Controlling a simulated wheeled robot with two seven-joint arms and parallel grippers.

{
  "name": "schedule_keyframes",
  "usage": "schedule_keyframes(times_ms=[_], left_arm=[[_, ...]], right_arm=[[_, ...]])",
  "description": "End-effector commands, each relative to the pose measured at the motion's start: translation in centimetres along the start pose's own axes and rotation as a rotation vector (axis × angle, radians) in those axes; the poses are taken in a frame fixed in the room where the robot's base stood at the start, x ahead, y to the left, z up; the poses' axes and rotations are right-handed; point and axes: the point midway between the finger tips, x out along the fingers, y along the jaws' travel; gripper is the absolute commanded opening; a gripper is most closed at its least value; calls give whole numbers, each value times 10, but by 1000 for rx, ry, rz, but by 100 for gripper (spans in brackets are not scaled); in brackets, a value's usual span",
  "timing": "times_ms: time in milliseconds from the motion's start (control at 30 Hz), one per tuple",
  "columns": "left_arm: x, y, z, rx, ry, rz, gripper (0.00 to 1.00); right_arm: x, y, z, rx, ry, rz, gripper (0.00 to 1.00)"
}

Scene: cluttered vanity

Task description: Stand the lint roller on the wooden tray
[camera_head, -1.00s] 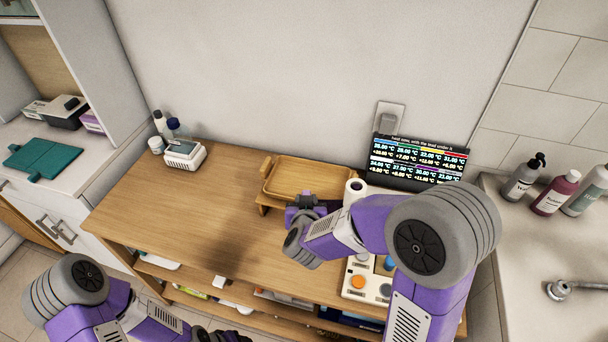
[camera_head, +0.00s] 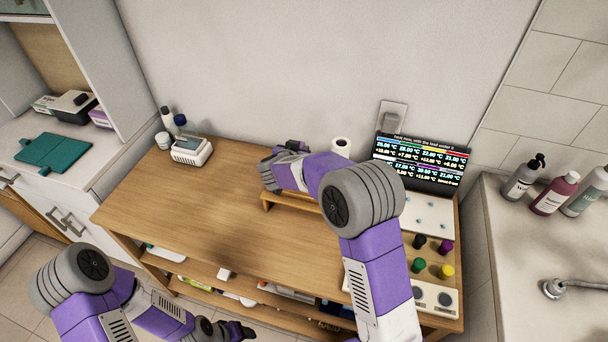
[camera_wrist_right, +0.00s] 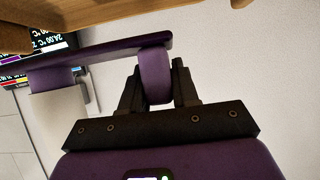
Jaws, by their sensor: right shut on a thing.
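The lint roller has a white roll (camera_head: 341,148), seen upright in the head view, and a purple handle (camera_wrist_right: 157,78) in the right wrist view. A flat purple bar joins the handle to the roll (camera_wrist_right: 60,108). My right gripper (camera_head: 291,147) is shut on the handle, with the roll off to its right. The roll's lower end is hidden behind my right arm. The wooden tray is mostly hidden by that arm; a low wooden support (camera_head: 290,201) shows below it. My left gripper (camera_head: 238,331) is low at the bottom edge, its jaws unclear.
A display (camera_head: 420,162) stands at the back right. A panel with coloured knobs (camera_head: 432,292) lies near the table's right front. A white device (camera_head: 192,150) and bottles stand at the back left. The table's left and middle (camera_head: 195,205) are clear.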

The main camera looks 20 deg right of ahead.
Motion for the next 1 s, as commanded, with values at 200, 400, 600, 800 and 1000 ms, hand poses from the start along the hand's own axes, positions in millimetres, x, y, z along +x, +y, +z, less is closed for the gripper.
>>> schedule_keyframes(times_ms=[200, 400, 600, 800, 1000], left_arm=[[15, -6, -1, 0, 0, 0, 59], [28, -10, -1, 0, 0, 0, 59], [34, -13, -1, 0, 0, 0, 59], [33, -12, -1, 0, 0, 0, 59], [33, -12, -1, 0, 0, 0, 59]], right_arm=[[16, 0, 29, -2, 0, 0, 0], [30, 0, 55, -3, 0, 0, 0], [38, 0, 69, -1, 1, -1, 0], [37, 0, 68, -1, 2, -1, 0], [38, 0, 71, 0, 1, -1, 42]])
